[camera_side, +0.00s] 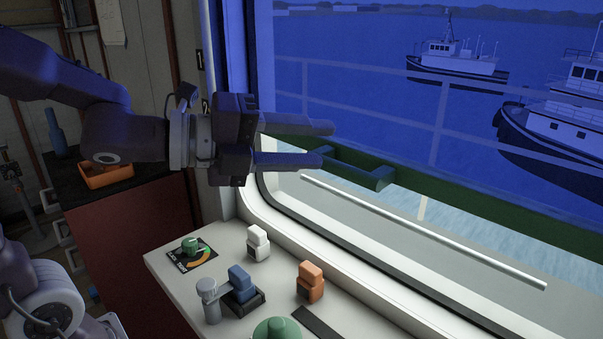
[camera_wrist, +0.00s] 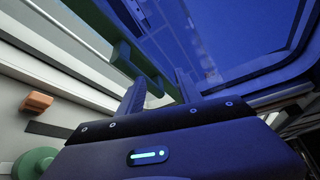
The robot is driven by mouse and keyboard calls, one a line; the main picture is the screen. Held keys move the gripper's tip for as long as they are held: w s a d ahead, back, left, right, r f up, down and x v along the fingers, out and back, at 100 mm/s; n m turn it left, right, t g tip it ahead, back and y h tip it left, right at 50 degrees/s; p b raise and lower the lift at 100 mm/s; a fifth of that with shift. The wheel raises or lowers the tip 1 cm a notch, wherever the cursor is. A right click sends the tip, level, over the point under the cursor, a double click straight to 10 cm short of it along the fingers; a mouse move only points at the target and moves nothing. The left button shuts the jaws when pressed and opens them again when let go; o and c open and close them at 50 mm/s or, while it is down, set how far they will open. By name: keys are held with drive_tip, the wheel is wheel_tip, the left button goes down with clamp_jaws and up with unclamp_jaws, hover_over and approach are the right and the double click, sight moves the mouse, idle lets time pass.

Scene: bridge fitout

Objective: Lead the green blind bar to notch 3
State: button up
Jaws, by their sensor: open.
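The green blind bar (camera_side: 470,205) runs across the window, with the blue-tinted blind above it and clear glass below. A green handle (camera_side: 356,171) stands out from the bar towards the room. My gripper (camera_side: 325,144) is open and empty, its fingers pointing right. The lower fingertip overlaps the handle's left end in the side view; I cannot tell whether they touch. In the wrist view the bar (camera_wrist: 98,18) and handle (camera_wrist: 150,70) lie just beyond the fingers (camera_wrist: 158,92). Two small marks (camera_side: 203,80) show on the dark strip left of the window; no notch 3 can be made out.
Below is a pale console (camera_side: 200,285) with a green knob (camera_side: 190,245), a white switch (camera_side: 258,243), a blue lever block (camera_side: 241,284), an orange switch (camera_side: 310,280) and a green dome (camera_side: 277,330). An orange tray (camera_side: 106,177) and blue bottle (camera_side: 56,133) stand at left.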

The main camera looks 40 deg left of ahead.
sight(331, 172)
drive_tip(key=s+d+f+m+g+h, duration=0.1)
drive_tip(key=d+f+m+g+h, duration=0.2)
drive_tip(key=m+h, duration=0.3)
drive_tip(key=a+f+n, duration=0.1)
drive_tip(key=a+n+t, duration=0.1)
drive_tip(key=a, duration=0.1)
drive_tip(key=w+a+f+n+h, duration=0.1)
drive_tip(key=a, duration=0.1)
drive_tip(key=shift+w+f+t, duration=0.1)
drive_tip(key=shift+f+t, duration=0.25)
drive_tip(key=shift+t, duration=0.05)
drive_tip(key=shift+a+n, duration=0.3)
drive_tip(key=shift+n, duration=0.1)
drive_tip(key=x, duration=0.7)
drive_tip(key=shift+w+r, duration=0.1)
drive_tip(key=shift+r, duration=0.05)
clamp_jaws()
